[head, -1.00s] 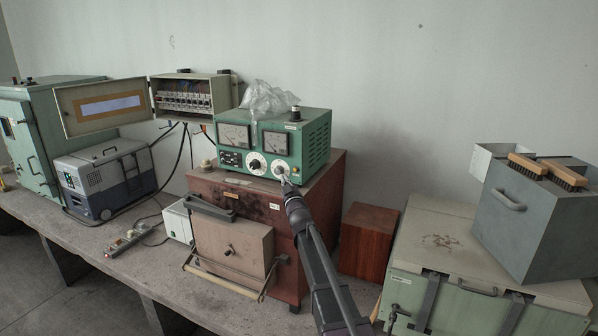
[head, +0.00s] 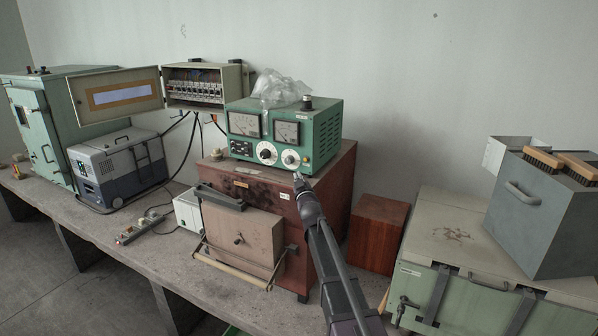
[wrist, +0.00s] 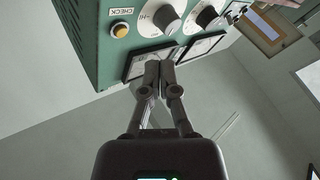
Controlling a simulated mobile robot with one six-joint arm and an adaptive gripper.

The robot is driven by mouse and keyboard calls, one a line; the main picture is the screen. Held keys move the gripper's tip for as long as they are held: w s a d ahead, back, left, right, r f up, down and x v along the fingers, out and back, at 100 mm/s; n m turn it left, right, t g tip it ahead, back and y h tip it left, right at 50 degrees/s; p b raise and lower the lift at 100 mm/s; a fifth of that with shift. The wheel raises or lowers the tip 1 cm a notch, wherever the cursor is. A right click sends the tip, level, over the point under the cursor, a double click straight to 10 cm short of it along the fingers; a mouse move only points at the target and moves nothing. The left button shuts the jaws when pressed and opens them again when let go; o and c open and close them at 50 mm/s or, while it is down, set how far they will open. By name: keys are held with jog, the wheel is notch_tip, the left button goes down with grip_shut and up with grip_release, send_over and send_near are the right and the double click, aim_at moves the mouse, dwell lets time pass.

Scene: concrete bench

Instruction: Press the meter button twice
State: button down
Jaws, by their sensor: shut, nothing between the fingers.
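The green meter (head: 322,137) stands on the brown chest, with two gauges and two white dials on its front. In the wrist view the meter (wrist: 85,45) appears upside down. There its round yellow button (wrist: 120,29), marked CHECK, is clear at the left of the dials. My gripper (head: 298,178) is just below and right of the right dial, in front of the meter's lower edge. In the wrist view my gripper (wrist: 153,70) is shut and empty, its tips overlapping the gauges and apart from the button.
The brown chest (head: 335,205) carries the meter and a clear plastic bag (head: 280,88) lies on top of it. An open breaker box (head: 232,80) is behind left. A red wooden block (head: 378,235) and a pale green case (head: 460,235) stand to the right.

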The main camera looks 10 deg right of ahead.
jog(key=s+d+f+m+g+h+b, duration=0.2)
jog(key=s+f+g+b, duration=0.25)
jog(key=s+f, duration=0.6)
jog(key=s+d+f+m+g+h+b, duration=0.1)
jog(key=s+d+f+m+g+b, duration=0.15)
jog(key=s+f+g, duration=0.75)
jog(key=s+a+f+g+b, duration=0.1)
jog(key=s+f+g+b, duration=0.2)
jog(key=s+f, duration=0.4)
jog(key=s+a+f+m+g+y+b, duration=0.1)
jog(key=s+f+g+b, duration=0.2)
jog(key=s+f, duration=0.5)
jog(key=s, duration=0.7)
jog(key=shift+s+a+f, duration=0.15)
jog(key=shift+a, duration=0.2)
jog(key=shift+m, duration=0.25)
